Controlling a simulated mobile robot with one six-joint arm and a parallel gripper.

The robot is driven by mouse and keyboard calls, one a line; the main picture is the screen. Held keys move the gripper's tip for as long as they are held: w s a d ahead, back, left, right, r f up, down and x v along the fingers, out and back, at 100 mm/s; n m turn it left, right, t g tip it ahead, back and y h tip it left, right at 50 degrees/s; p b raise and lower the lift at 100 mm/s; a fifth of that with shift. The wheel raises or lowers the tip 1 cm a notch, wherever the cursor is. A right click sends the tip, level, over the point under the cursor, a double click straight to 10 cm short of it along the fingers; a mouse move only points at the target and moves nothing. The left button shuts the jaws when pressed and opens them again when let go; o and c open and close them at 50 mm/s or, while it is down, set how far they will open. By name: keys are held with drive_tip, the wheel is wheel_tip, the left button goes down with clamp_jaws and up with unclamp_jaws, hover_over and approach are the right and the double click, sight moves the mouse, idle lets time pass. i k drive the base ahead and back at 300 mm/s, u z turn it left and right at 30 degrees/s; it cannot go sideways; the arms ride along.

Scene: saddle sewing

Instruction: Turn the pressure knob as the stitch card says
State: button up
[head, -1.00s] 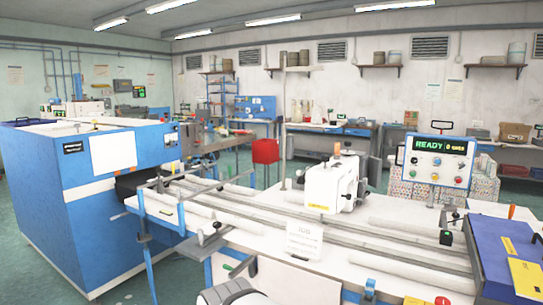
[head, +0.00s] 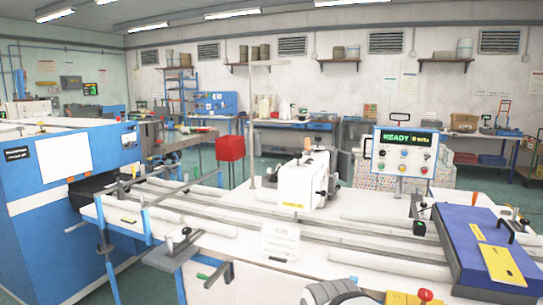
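The white sewing head (head: 303,184) stands on the long white worktable, a little right of centre. A white card (head: 281,241) stands upright at the table's front, below the sewing head. Its print is too small to read. My gripper is not in view; only a rounded grey and white part of my own arm shows at the bottom edge.
A control panel (head: 405,153) reads READY in green, right of the sewing head. A blue case with yellow labels (head: 484,251) covers the table's right end. Rails run along the table. A blue cabinet (head: 60,189) stands at left, with a red box (head: 230,148) behind.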

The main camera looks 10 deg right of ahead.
sight(298, 155)
drive_tip(key=u, duration=0.05)
drive_tip(key=i, duration=1)
drive_tip(key=z, duration=0.05)
